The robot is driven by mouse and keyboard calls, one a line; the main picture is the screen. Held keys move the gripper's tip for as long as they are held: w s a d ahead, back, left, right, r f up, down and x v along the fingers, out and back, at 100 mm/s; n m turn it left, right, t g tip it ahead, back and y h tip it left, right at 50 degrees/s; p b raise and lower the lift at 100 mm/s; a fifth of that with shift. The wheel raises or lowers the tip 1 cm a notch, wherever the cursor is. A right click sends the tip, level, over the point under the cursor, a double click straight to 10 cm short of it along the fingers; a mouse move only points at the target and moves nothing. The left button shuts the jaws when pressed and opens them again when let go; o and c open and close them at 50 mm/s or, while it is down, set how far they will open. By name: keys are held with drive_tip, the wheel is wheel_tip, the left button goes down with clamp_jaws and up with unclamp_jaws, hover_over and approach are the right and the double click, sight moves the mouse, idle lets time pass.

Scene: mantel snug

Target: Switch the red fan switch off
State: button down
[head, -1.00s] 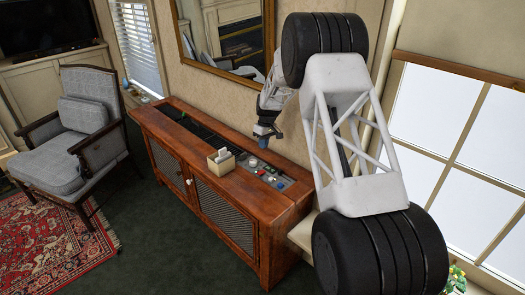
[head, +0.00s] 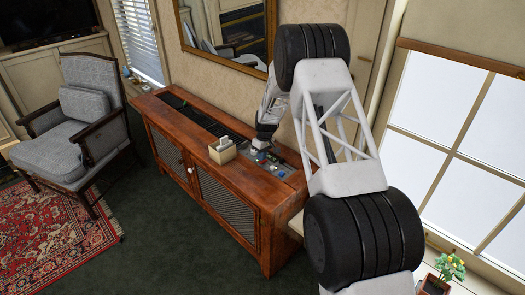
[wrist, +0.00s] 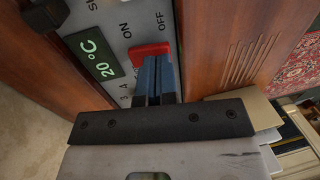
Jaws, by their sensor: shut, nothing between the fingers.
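The red switch (wrist: 148,51) sits on a grey control panel (wrist: 105,17) in the wrist view, beside the printed words ON and OFF. ON is toward its left end and OFF toward its right end. Which way it is tipped I cannot tell. My gripper (wrist: 156,60) is shut and empty, its blue fingertips right at the switch and covering part of its lower edge. Whether they touch it is unclear. In the head view my gripper (head: 262,145) is low over the panel (head: 273,164) on the wooden cabinet (head: 225,180); the switch is too small to make out there.
A green 20°C display (wrist: 94,57) and a black knob (wrist: 46,14) lie left of the switch. A cream box with cards (head: 222,151) stands on the cabinet near the panel. A mirror (head: 230,30) hangs on the wall behind. An armchair (head: 75,125) stands at left.

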drive_tip(key=shift+f, duration=0.35)
